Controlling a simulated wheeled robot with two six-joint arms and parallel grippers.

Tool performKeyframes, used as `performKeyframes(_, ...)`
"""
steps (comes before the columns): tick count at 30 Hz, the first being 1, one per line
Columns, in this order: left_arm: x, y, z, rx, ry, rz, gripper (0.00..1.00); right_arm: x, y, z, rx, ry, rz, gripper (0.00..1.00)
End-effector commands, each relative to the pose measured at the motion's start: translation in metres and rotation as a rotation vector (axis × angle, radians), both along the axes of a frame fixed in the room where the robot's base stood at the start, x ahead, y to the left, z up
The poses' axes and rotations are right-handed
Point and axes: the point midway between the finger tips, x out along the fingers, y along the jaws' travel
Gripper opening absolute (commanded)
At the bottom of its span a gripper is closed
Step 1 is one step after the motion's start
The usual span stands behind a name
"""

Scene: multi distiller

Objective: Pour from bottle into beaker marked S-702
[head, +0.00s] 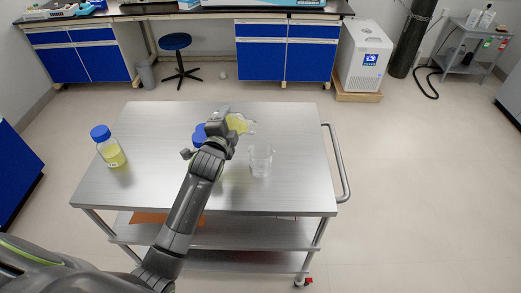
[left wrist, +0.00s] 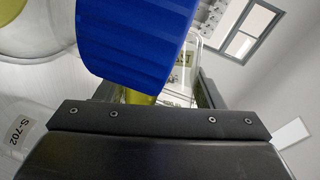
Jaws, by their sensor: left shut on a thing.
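My left gripper (head: 227,126) is shut on a bottle above the cart top. The bottle's yellow-filled part (head: 238,122) shows to the right of the gripper, tilted. A blue cap (head: 200,133) shows just left of the gripper; the arm hides the join. In the left wrist view a blue cap (left wrist: 130,40) fills the upper middle, with clear glass (left wrist: 180,70) behind it. A clear beaker (head: 261,160) stands upright, front right of the held bottle, and looks empty. A label S-702 (left wrist: 18,130) shows at the left wrist view's left edge. My right gripper is out of view.
A second blue-capped bottle with yellow liquid (head: 111,150) stands on the left of the metal cart (head: 290,195). The cart has a handle (head: 341,165) on its right. The front and right of its top are clear. Blue cabinets (head: 285,55) stand behind.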

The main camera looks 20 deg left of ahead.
Motion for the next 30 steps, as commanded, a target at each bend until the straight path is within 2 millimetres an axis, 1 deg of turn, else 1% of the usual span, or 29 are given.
performKeyframes(30, -0.001, -0.005, -0.017, 0.082, -0.023, 0.0, 0.27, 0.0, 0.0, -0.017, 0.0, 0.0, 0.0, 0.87)
